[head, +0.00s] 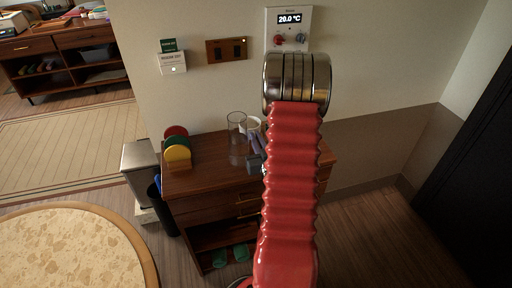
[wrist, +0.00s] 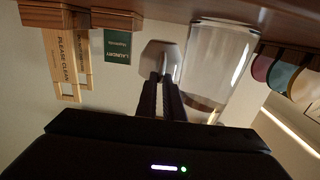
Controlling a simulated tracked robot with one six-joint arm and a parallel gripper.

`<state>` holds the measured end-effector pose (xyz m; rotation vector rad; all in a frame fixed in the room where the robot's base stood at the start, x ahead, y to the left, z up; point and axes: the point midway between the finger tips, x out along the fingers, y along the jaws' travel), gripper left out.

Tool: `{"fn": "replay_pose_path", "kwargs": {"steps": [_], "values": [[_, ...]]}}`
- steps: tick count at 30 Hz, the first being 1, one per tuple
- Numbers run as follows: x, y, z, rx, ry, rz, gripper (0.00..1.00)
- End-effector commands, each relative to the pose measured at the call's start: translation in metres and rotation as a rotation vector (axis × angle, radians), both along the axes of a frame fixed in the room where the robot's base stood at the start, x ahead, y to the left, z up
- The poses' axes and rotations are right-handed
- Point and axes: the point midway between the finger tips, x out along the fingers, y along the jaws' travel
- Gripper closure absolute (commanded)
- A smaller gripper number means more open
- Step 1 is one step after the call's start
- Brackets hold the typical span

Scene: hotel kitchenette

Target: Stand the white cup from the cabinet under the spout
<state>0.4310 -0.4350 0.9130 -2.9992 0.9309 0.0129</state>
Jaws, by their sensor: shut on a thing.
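The white cup (wrist: 158,62) is between the fingertips of my gripper (wrist: 164,82) in the wrist view, which shows the room upside down. My gripper is shut on it. In the head view, the cup (head: 253,123) shows partly behind a clear glass, and my gripper (head: 257,142) is partly hidden by my red arm. The cup is at the wooden cabinet (head: 207,153); I cannot tell whether it touches the top. I cannot make out a spout in either view.
The clear glass (head: 236,140) stands close beside the cup; it also shows in the wrist view (wrist: 216,62). A rack of coloured discs (head: 177,151) is at the cabinet's left. A round table (head: 65,245) is at front left. My arm hides the cabinet's right part.

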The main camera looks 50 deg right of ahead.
Motion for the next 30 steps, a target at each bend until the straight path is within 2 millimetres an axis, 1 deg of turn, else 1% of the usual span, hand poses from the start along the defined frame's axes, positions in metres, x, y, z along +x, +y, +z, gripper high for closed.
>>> {"fn": "replay_pose_path", "kwargs": {"steps": [5,9,13,26,27,30], "values": [[0.000,0.000,-0.010,0.000,0.000,0.000,1.00],[0.000,0.000,-0.025,0.001,0.001,0.000,1.00],[0.000,0.000,-0.035,0.001,0.000,-0.001,1.00],[0.000,0.000,-0.038,-0.001,-0.001,0.000,1.00],[0.000,0.000,-0.039,0.000,0.000,0.000,0.90],[0.000,0.000,-0.038,0.000,0.000,0.000,0.85]]}}
